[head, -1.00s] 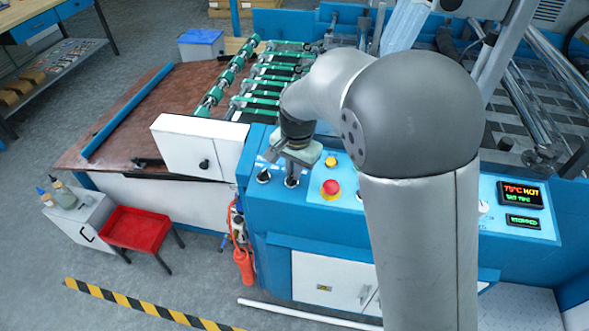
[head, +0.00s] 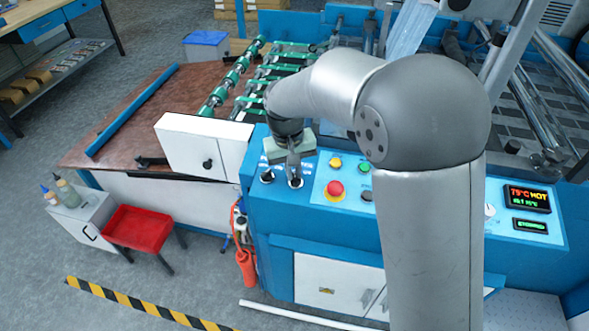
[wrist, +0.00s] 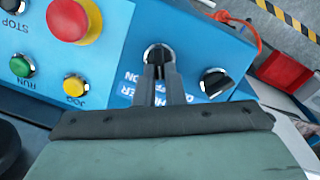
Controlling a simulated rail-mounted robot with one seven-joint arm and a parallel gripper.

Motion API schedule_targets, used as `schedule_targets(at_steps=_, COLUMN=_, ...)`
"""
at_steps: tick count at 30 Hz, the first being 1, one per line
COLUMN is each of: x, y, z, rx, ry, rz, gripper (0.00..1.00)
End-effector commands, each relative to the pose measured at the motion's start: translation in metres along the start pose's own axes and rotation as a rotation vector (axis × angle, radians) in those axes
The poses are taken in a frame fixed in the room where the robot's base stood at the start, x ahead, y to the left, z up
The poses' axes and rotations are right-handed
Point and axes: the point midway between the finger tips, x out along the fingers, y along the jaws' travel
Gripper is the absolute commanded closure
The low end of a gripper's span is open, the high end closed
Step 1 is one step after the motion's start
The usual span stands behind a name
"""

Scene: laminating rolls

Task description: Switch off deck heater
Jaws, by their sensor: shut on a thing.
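A black rotary knob (wrist: 158,52) with a white rim sits on the blue control panel in the wrist view. Part of its label, upside down, appears to read HEATER. In the head view the same knob (head: 295,182) is the right one of two at the panel's left end. My gripper (wrist: 157,70) is shut on this knob from above, its narrow fingers covering part of it. In the head view my gripper (head: 294,170) stands over the panel. The display (head: 527,198) at the right shows about 75°C and HOT.
A second black knob (wrist: 215,82) stands close beside the held one. A red emergency stop (wrist: 68,18), a green RUN button (wrist: 21,66) and a yellow JOG button (wrist: 74,86) are nearby. A white box (head: 200,148) stands left of the panel.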

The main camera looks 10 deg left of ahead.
Motion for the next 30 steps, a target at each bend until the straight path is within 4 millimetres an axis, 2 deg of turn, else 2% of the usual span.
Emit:
schedule_targets(at_steps=7, x=0.0038, y=-0.0014, z=0.0023, rx=-0.062, ry=-0.009, rz=0.012, gripper=1.0)
schedule_targets(at_steps=21, x=0.0043, y=-0.0014, z=0.0028, rx=-0.074, ry=-0.011, rz=0.014, gripper=1.0)
schedule_targets(at_steps=22, x=0.0043, y=-0.0014, z=0.0029, rx=-0.074, ry=-0.011, rz=0.014, gripper=0.83)
schedule_targets(at_steps=24, x=0.0044, y=-0.0016, z=0.0029, rx=-0.073, ry=-0.011, rz=0.014, gripper=0.69)
schedule_targets(at_steps=30, x=0.0026, y=-0.0014, z=0.0017, rx=-0.072, ry=-0.007, rz=0.014, gripper=0.69)
